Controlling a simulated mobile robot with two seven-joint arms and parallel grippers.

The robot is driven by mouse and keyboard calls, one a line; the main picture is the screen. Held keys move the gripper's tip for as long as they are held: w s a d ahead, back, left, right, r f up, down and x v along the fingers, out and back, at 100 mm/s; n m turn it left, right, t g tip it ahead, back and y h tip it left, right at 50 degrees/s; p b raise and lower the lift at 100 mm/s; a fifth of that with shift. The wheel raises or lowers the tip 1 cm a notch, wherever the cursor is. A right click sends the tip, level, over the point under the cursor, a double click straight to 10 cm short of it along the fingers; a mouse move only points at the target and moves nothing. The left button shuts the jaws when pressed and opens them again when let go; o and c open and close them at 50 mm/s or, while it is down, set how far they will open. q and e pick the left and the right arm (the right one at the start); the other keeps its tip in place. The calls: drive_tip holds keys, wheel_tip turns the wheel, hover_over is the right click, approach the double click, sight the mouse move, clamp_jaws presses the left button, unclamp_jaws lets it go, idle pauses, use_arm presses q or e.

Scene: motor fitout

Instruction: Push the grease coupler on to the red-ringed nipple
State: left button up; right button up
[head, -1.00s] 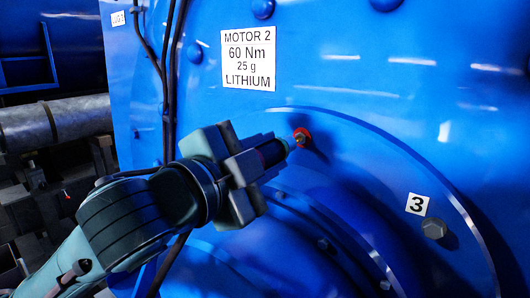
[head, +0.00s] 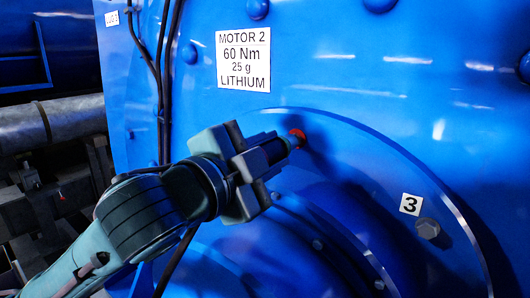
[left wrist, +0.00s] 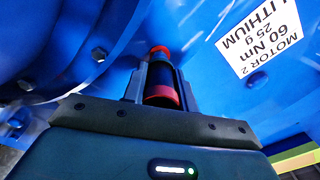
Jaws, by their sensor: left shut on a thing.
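The red-ringed nipple (head: 298,136) is on the blue motor face, below the label plate; its red ring also shows in the left wrist view (left wrist: 158,50). My left gripper (head: 268,152) is shut on the grease coupler (head: 287,143), a dark cylinder with a red band, also seen between the fingers in the left wrist view (left wrist: 161,82). The coupler's tip is at the red ring and hides the nipple's middle. I cannot tell whether it is fully seated. My right gripper is not in view.
A white label (head: 243,61) reads MOTOR 2, 60 Nm, 25 g, LITHIUM. A plate marked 3 (head: 411,204) sits above a bolt head (head: 428,228) at the right. Black cables (head: 162,80) run down the motor's left side. A grey pipe (head: 60,120) lies at the left.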

use_arm(q)
drive_tip(key=shift+w+d, duration=0.35)
drive_tip(key=shift+w, duration=0.15)
drive_tip(key=o, duration=1.1)
